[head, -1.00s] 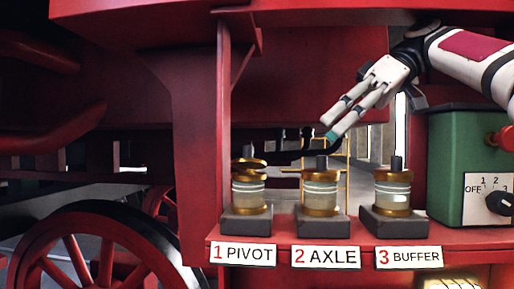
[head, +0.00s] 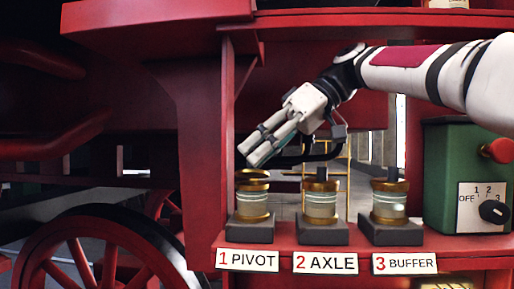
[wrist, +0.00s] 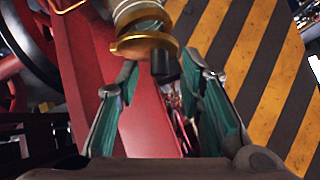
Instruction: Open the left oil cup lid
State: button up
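The left oil cup (head: 252,203), labelled 1 PIVOT, is a glass and brass cup on a dark block. Its brass lid (head: 252,179) looks slightly tilted over the cup. My gripper (head: 252,157) is just above this lid, fingers pointing down and left. In the wrist view my gripper (wrist: 160,62) is open, its teal-padded fingers apart. A brass lid (wrist: 142,47) with a dark post (wrist: 165,66) shows around and between the fingertips; it appears to be the left cup's. Whether a finger touches it, I cannot tell.
The AXLE cup (head: 321,203) and BUFFER cup (head: 389,201) stand to the right on the red shelf (head: 290,240). A green control box (head: 455,150) with a knob stands at the far right. A red upright (head: 228,130) is just left of the gripper.

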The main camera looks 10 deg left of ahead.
jog(key=shift+a+f, duration=0.3)
jog(key=shift+c, duration=0.4)
jog(key=shift+s, duration=0.1)
grip_shut()
jog(key=shift+w+m+g+b, duration=0.3)
jog(key=shift+w+g+b, duration=0.3)
jog(key=shift+w+b, duration=0.35)
jog(key=shift+w+r+m+g+b, duration=0.25)
jog(key=shift+w+m+g+b, duration=0.1)
jog(key=shift+m+g+b, duration=0.55)
jog(key=shift+o, duration=0.4)
grip_release()
jog(key=shift+w, duration=0.1)
jog(key=shift+s+r, duration=0.15)
jog(key=shift+s, duration=0.1)
